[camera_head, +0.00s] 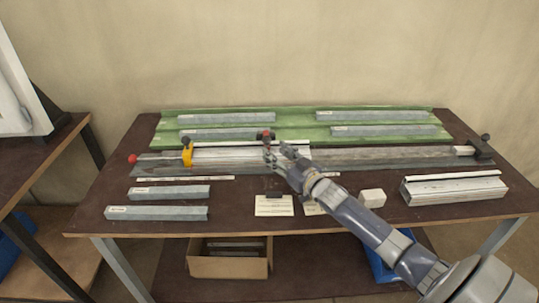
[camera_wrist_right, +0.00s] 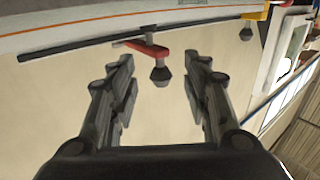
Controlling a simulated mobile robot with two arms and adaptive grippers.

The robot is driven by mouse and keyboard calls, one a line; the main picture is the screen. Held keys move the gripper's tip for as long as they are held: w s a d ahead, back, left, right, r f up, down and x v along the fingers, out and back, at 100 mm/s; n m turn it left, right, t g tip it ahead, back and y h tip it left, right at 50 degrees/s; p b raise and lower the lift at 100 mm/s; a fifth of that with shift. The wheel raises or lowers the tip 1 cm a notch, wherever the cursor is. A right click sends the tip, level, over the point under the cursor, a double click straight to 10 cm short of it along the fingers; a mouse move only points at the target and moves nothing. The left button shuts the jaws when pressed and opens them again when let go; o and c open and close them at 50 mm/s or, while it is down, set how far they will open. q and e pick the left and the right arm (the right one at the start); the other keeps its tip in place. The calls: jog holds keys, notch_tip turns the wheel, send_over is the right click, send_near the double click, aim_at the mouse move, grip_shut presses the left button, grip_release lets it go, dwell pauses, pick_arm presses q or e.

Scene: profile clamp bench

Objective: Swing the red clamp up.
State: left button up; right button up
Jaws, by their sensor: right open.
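The red clamp (camera_head: 267,135) is at the middle of the long profile on the bench, partly behind my right gripper. In the right wrist view the red clamp (camera_wrist_right: 146,50) shows as a red arm with a dark knob hanging from it. My right gripper (camera_head: 278,153) is open. In the right wrist view its fingers (camera_wrist_right: 160,68) stand on either side of the knob, with a gap on both sides and nothing held. My left gripper is not in view.
A yellow clamp (camera_head: 187,154) stands on the profile to the left. A red ball-ended handle (camera_head: 132,158) is at the profile's left end. Grey bars lie on a green rack (camera_head: 296,115) behind. A white block (camera_head: 372,198) and paper cards (camera_head: 273,206) lie in front.

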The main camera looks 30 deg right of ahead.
aim_at(268, 146)
jog(key=w+b, duration=0.1)
jog(key=w, duration=0.2)
jog(key=shift+b, duration=0.35)
jog(key=shift+w+b, duration=0.3)
jog(key=shift+w, duration=0.35)
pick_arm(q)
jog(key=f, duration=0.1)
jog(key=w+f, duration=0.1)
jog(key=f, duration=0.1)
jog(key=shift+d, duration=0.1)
pick_arm(e)
jog(key=shift+a, duration=0.1)
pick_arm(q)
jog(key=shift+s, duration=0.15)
pick_arm(e)
grip_shut()
